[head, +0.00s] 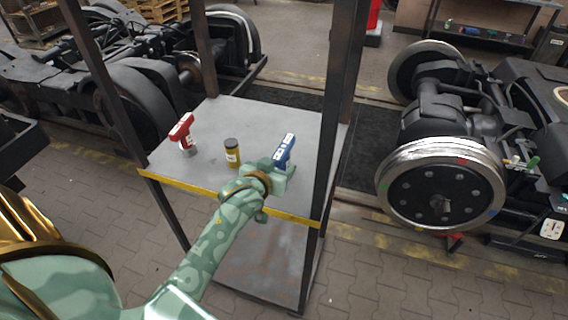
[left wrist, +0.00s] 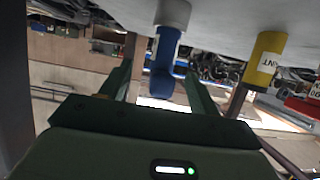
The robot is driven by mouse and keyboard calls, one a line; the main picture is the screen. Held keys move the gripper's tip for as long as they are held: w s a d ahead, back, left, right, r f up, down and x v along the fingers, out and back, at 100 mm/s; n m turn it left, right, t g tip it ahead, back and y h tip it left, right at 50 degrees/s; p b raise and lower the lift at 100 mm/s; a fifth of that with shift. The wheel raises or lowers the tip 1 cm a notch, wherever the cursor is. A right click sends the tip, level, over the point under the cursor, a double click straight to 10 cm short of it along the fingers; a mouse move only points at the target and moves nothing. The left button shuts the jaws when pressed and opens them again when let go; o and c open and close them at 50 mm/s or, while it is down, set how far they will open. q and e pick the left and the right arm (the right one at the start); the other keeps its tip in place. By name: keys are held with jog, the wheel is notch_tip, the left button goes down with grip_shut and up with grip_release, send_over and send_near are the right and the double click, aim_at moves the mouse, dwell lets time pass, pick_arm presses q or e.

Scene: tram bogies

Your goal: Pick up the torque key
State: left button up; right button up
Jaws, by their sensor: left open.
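A blue T-handled tool (head: 285,150) stands on the grey shelf (head: 222,112) at its right front. A similar red T-handled tool (head: 182,128) stands at the left; I cannot read which one is the torque key. My left gripper (head: 277,168) is open at the blue tool. In the left wrist view, which is upside down, the blue tool (left wrist: 166,50) rises from a grey base between the two open fingers of my left gripper (left wrist: 160,78). No finger clearly touches it. The gripper hides its lower part in the head view. My right gripper is out of view.
Dark posts (head: 335,110) frame the shelf, with a yellow front edge (head: 185,187). A wheeled bogie (head: 440,185) stands to the right.

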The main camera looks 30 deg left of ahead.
pick_arm(q)
jog(key=x, duration=0.2)
jog(key=b+x, duration=0.1)
jog(key=x, duration=0.1)
jog(key=shift+w+a+f, duration=0.15)
jog(key=shift+a+f, duration=0.1)
jog(key=shift+f, duration=0.15)
jog(key=shift+r, duration=0.15)
grip_shut()
